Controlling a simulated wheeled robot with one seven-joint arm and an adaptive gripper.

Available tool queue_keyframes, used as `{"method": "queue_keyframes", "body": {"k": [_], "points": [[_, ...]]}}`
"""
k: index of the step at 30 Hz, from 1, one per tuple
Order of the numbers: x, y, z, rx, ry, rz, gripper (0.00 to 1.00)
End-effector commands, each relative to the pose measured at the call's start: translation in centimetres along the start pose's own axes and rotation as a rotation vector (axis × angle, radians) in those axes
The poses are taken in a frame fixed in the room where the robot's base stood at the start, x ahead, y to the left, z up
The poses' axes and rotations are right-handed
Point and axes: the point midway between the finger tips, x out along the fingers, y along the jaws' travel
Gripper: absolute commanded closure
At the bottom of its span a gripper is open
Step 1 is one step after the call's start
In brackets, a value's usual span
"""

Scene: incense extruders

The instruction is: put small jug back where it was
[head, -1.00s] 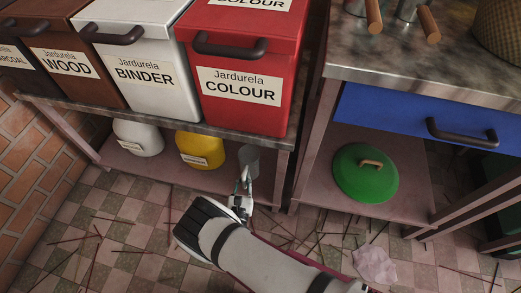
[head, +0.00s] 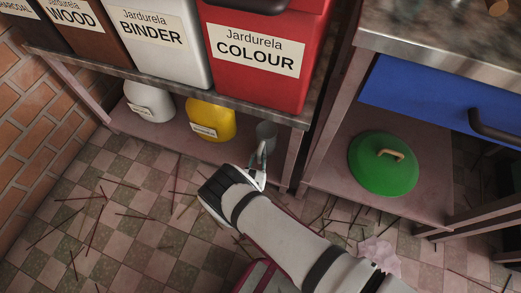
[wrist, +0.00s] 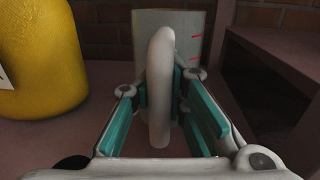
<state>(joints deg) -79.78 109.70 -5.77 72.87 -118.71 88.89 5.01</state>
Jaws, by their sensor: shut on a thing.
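The small jug (head: 266,134) is grey. In the head view it is at the right end of the low shelf, under the red bin and right of the yellow container. My gripper (head: 260,160) reaches in from the front and is shut on the jug's handle. In the wrist view the pale curved handle (wrist: 160,95) stands upright between the teal finger pads of my gripper (wrist: 162,85). The jug's grey body (wrist: 200,45) shows behind it with red marks on its side. Whether the jug's base touches the shelf is hidden.
The low shelf (head: 165,146) also holds a yellow container (head: 210,118) and a white container (head: 150,102) to the left. The yellow container (wrist: 40,60) is close on the left in the wrist view. A shelf leg (head: 292,160) stands right of the jug. Thin sticks litter the floor.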

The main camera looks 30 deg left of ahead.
Motion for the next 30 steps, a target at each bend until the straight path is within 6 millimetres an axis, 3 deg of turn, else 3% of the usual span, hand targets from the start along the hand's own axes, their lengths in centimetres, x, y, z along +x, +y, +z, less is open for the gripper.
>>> {"method": "queue_keyframes", "body": {"k": [5, 30], "points": [[0.0, 0.0, -1.2, 0.001, -0.001, -0.001, 1.0], [0.0, 0.0, -1.9, 0.001, -0.001, 0.0, 1.0]]}}
